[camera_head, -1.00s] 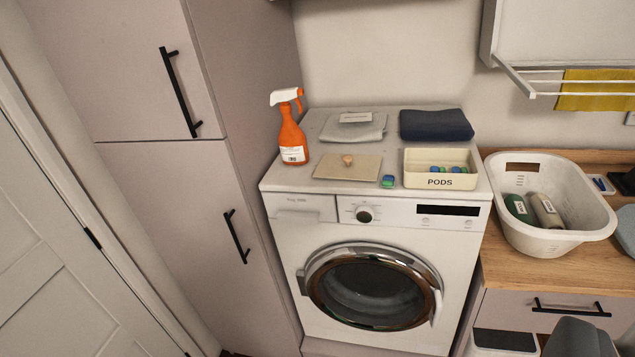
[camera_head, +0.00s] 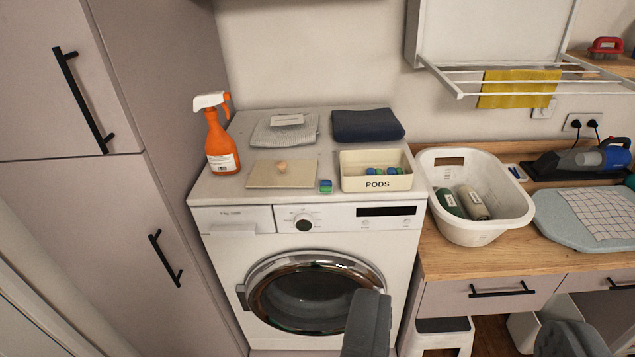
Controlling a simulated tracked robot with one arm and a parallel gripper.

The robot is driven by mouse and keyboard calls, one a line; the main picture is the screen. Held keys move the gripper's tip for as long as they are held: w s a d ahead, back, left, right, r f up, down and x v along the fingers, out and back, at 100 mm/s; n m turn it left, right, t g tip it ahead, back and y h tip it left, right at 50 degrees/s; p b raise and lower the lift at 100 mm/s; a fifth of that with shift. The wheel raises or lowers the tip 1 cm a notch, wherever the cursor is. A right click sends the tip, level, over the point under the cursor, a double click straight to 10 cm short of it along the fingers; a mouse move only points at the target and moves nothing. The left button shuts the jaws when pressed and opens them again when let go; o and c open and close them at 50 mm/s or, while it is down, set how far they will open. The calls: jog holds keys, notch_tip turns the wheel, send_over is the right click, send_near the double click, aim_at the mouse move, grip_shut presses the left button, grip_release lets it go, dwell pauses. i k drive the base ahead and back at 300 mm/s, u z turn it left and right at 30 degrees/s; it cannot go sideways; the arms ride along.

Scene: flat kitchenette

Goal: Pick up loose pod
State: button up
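The loose pod (camera_head: 326,186), small and blue and green, lies on top of the washing machine (camera_head: 240,213) near its front edge. Several similar pods (camera_head: 385,171) lie inside the box. My gripper (camera_head: 467,308) shows as two dark grey fingers at the bottom edge, set wide apart with nothing visible between them. It is in front of the machine, below and right of the loose pod in the picture.
An orange spray bottle (camera_head: 220,145) stands left of the lid. A folded grey cloth (camera_head: 285,130) and a navy cloth (camera_head: 367,125) lie behind. A white basket (camera_head: 480,228) with bottles is at right. A tall cupboard (camera_head: 95,235) borders the left side. A drying rack hangs above right.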

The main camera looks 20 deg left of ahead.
aim_at(325, 187)
jog(key=i, duration=0.9)
jog(key=z, duration=0.05)
